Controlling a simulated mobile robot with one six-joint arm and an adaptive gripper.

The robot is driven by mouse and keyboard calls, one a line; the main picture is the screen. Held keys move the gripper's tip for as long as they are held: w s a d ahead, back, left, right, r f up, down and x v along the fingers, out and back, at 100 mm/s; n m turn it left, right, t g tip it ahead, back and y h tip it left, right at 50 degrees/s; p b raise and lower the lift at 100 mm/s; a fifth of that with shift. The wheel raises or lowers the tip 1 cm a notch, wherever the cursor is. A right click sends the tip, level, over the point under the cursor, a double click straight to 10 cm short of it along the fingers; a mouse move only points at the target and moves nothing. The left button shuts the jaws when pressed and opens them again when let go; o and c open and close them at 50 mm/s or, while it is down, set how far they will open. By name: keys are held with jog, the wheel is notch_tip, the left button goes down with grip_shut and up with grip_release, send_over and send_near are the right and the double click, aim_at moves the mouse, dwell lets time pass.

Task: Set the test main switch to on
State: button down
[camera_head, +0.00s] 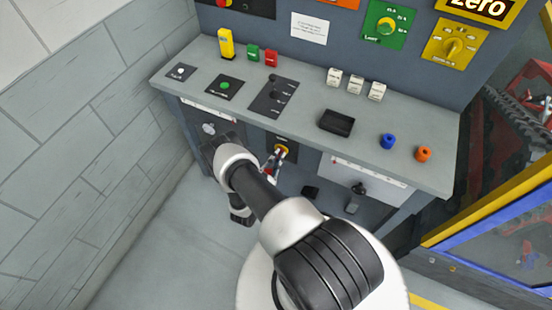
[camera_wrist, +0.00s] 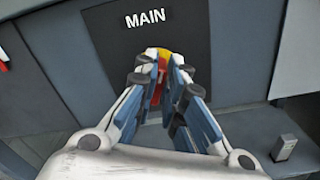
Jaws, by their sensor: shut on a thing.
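The main switch (camera_head: 282,149) is a yellow and red rotary switch on a dark plate on the front of the console, below the worktop edge. In the wrist view the switch (camera_wrist: 154,53) sits under the white word MAIN, with its red part between my fingers. My gripper (camera_head: 272,162) reaches the switch from the front. In the wrist view my gripper (camera_wrist: 161,72) is shut on the red handle. The fingers hide much of the handle, so I cannot tell its exact angle.
The worktop (camera_head: 300,115) above carries a yellow block (camera_head: 226,43), red and green blocks, white blocks, a black tray (camera_head: 337,122), and blue and orange knobs. A lever (camera_head: 356,197) is at the right of the front. A grey wall stands close on the left.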

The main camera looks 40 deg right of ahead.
jog(key=m, duration=0.8)
jog(key=f+m, duration=0.1)
jog(key=m, duration=0.3)
jog(key=shift+s+d+m+b, duration=0.1)
jog(key=shift+s+m+b, duration=0.2)
jog(key=shift+m+b, duration=0.1)
dwell(0.3)
jog(key=c, duration=1.7)
grip_release()
jog(key=v, duration=1.2)
jog(key=shift+f, duration=0.1)
